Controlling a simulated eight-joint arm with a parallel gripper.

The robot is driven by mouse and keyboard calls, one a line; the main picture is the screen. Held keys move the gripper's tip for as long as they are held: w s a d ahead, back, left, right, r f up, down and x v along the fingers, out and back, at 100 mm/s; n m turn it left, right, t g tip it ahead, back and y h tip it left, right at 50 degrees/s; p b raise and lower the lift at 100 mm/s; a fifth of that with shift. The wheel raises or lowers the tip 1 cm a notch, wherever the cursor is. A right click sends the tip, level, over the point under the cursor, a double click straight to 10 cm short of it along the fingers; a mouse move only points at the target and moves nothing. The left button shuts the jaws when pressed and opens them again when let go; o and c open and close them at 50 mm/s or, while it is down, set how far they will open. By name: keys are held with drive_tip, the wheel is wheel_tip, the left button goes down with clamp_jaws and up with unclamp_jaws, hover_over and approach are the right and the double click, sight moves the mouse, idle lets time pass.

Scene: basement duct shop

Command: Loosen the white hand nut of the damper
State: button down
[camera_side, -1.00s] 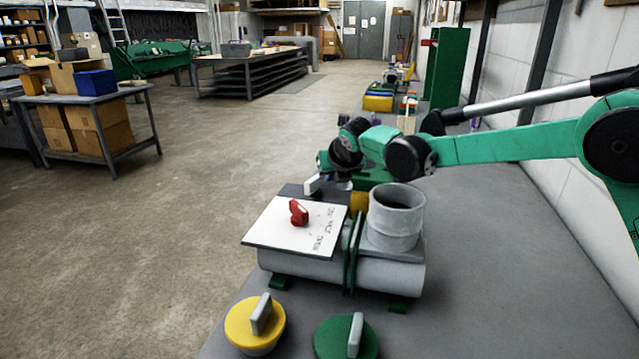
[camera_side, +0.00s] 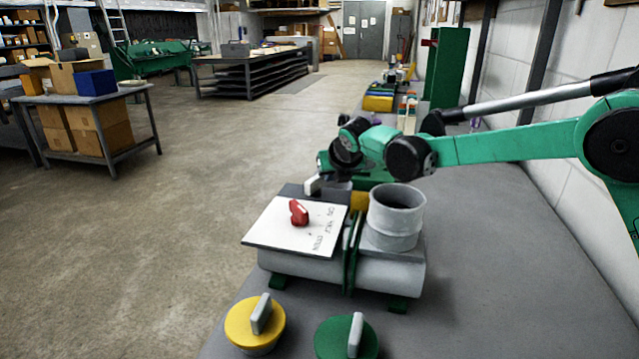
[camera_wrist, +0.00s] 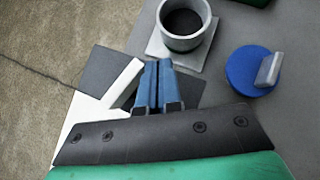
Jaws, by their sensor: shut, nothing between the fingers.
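The damper is a grey duct (camera_side: 335,275) with a white lettered plate (camera_side: 275,228), a red handle (camera_side: 299,212) and a round grey collar (camera_side: 397,215). A white bar-shaped piece (camera_side: 313,184), seemingly the white hand nut, stands at its far side by a dark plate. In the wrist view the white bar (camera_wrist: 121,83) lies just left of my gripper (camera_wrist: 158,68). The blue fingers are shut and empty, pointing towards the dark area between bar and collar. I cannot tell whether they touch the bar. In the side view, my wrist and the damper hide the fingertips.
A yellow knob (camera_side: 255,323) and a green knob (camera_side: 346,338) stand in front of the damper. A blue knob (camera_wrist: 249,72) with a grey grip is right of my fingers in the wrist view. The grey bench (camera_side: 490,270) is clear on the right.

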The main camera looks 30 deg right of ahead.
drive_tip(key=shift+a, duration=0.1)
idle(0.3)
drive_tip(key=shift+a, duration=0.85)
drive_tip(key=s+d, duration=0.2)
drive_tip(key=s, duration=0.1)
drive_tip(key=s+d, duration=0.1)
drive_tip(key=shift+s+d+r, duration=0.1)
drive_tip(key=shift+s+r, duration=0.1)
drive_tip(key=shift+r, duration=0.15)
drive_tip(key=s+d+r, duration=0.3)
drive_tip(key=s+r, duration=0.3)
drive_tip(key=s+a, duration=0.2)
drive_tip(key=a, duration=0.8)
drive_tip(key=x, duration=0.9)
drive_tip(key=shift+r, duration=0.1)
drive_tip(key=w, duration=0.2)
drive_tip(key=w+d, duration=0.1)
drive_tip(key=shift+w+f, duration=0.15)
drive_tip(key=shift+f, duration=0.1)
drive_tip(key=shift+w+d, duration=0.1)
drive_tip(key=shift+w, duration=0.4)
